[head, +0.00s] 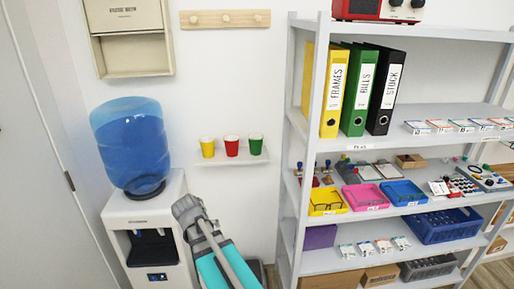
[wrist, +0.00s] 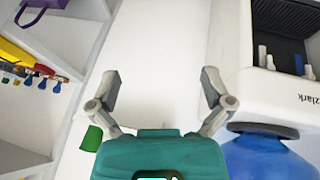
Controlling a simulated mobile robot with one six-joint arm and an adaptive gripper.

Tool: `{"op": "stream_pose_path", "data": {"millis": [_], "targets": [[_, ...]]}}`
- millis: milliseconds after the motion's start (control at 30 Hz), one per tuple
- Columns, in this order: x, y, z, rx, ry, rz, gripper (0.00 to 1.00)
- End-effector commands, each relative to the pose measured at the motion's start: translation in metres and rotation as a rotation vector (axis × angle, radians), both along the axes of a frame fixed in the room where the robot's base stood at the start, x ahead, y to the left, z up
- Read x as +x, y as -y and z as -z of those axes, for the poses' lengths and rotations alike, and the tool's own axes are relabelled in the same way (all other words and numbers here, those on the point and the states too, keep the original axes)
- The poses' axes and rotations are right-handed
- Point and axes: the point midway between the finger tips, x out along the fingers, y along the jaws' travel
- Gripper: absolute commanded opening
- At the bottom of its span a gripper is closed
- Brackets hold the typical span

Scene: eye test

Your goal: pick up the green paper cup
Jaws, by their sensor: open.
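The green paper cup (head: 256,144) stands upright at the right end of a small white wall shelf (head: 232,162). To its left stand a red cup (head: 231,146) and a yellow cup (head: 207,147). In the wrist view, the green cup (wrist: 91,138) shows at the lower left, beside the left finger's base and outside the jaws. My gripper (wrist: 160,78) is open, with nothing between its fingers but a pale wall behind. The red and yellow cups are not visible in the wrist view.
A water dispenser (head: 150,229) with a blue bottle (head: 131,145) stands left of the wall shelf. A grey rack (head: 306,130) with binders, trays and small boxes stands to the right. A peg rail (head: 225,19) hangs above. The wall between cups and rail is clear.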

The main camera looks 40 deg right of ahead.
Motion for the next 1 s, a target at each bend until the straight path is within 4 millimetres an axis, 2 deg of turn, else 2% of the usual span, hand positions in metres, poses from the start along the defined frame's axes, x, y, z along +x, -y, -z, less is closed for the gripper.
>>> {"op": "stream_pose_path", "data": {"millis": [33, 200, 400, 500, 600, 733, 1000], "targets": [[0.019, 0.027, -0.006, -0.052, 0.066, 0.06, 1.0], [0.061, 0.108, -0.035, -0.221, 0.306, 0.218, 1.0], [0.1, 0.191, -0.076, -0.378, 0.584, 0.309, 1.0], [0.115, 0.223, -0.095, -0.431, 0.701, 0.316, 1.0], [0.126, 0.247, -0.109, -0.463, 0.79, 0.308, 1.0], [0.134, 0.266, -0.121, -0.485, 0.862, 0.293, 1.0], [0.137, 0.274, -0.127, -0.493, 0.901, 0.279, 1.0]]}}
